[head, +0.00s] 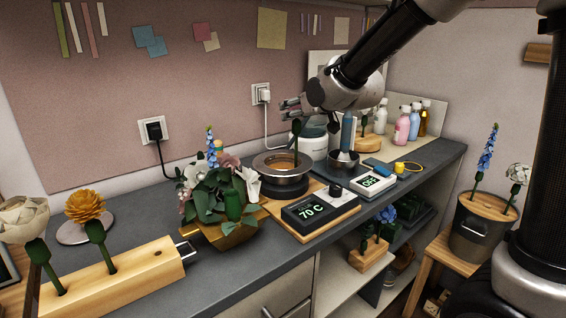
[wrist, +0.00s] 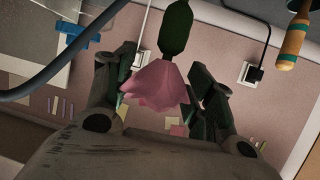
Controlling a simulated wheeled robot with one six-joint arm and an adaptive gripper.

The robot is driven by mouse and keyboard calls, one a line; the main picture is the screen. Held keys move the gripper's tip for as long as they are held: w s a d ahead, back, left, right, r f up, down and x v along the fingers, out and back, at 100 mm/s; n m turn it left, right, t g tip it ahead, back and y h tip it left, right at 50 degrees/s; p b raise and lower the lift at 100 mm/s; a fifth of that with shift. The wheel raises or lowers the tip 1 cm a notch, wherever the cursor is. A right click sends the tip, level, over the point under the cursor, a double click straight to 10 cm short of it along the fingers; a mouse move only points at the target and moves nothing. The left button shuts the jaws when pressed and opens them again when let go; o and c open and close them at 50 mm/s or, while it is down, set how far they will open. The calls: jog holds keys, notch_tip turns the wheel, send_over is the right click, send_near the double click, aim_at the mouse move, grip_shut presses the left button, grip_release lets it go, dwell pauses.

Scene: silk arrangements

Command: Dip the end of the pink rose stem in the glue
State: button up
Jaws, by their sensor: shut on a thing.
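My gripper (head: 287,107) is high over the counter, its fingers pointing towards the wall. In the wrist view the pink rose (wrist: 158,82) sits between the fingers, bloom pink and wide. The stem's lower part lies in front of or over the dark round pan (head: 283,186) of amber glue (head: 279,161). I cannot tell whether its end touches the glue.
A flower arrangement (head: 219,193) stands close left of the pan. A controller reading 70 C (head: 310,210) is in front. A white pot (head: 314,139) and small metal bowl (head: 343,161) stand to the right. A wooden flower holder (head: 110,280) is at front left.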

jog(key=shift+r, duration=0.1)
dwell(0.3)
jog(key=shift+r, duration=1.25)
jog(key=shift+r, duration=1)
dwell(2.2)
jog(key=shift+r, duration=3.05)
jog(key=shift+s, duration=0.1)
